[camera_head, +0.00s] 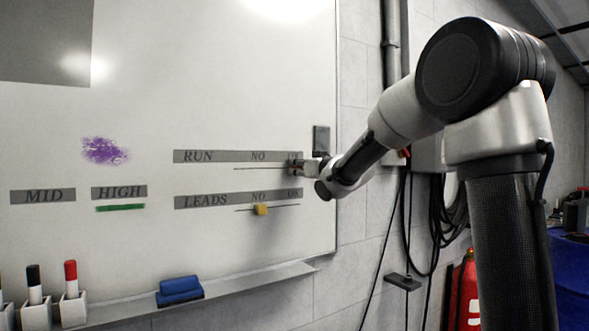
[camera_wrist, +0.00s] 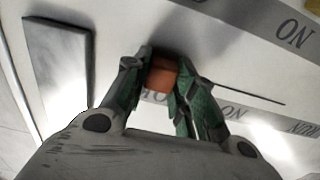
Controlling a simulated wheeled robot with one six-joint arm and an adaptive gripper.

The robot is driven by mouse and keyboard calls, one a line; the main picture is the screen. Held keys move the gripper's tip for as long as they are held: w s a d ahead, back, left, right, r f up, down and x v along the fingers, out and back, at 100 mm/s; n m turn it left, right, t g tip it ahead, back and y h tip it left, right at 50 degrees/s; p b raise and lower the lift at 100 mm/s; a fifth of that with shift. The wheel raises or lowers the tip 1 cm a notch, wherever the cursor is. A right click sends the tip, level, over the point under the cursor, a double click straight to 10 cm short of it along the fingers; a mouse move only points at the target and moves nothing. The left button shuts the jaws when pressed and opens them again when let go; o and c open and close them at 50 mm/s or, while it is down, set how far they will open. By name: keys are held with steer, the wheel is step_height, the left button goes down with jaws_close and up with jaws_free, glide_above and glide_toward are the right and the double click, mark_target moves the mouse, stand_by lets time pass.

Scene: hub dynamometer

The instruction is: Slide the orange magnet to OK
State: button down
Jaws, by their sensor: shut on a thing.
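The orange magnet (camera_wrist: 162,75) is between my fingers in the wrist view, where the board appears upside down. My gripper (camera_head: 297,166) is shut on it at the right end of the RUN row. In the wrist view, my gripper (camera_wrist: 160,78) has its green-and-dark fingers on either side of the magnet. The thin RUN track line (camera_head: 260,169) runs left from the gripper, under NO. The RUN label strip (camera_head: 225,156) reads RUN, NO and OK; the gripper partly covers OK in the head view. The magnet sits beside the OK lettering in the wrist view.
A yellow magnet (camera_head: 261,210) sits under NO on the LEADS row below. A green strip (camera_head: 120,208) lies under HIGH. A blue eraser (camera_head: 180,290) and markers (camera_head: 71,280) are along the tray (camera_head: 240,281). A dark box (camera_head: 321,140) is near the board's right edge.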

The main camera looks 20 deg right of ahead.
steer(key=shift+d, duration=0.15)
steer(key=c, duration=1.2)
jaws_free()
steer(key=shift+d, duration=0.1)
steer(key=shift+o, duration=0.2)
steer(key=v, duration=1.2)
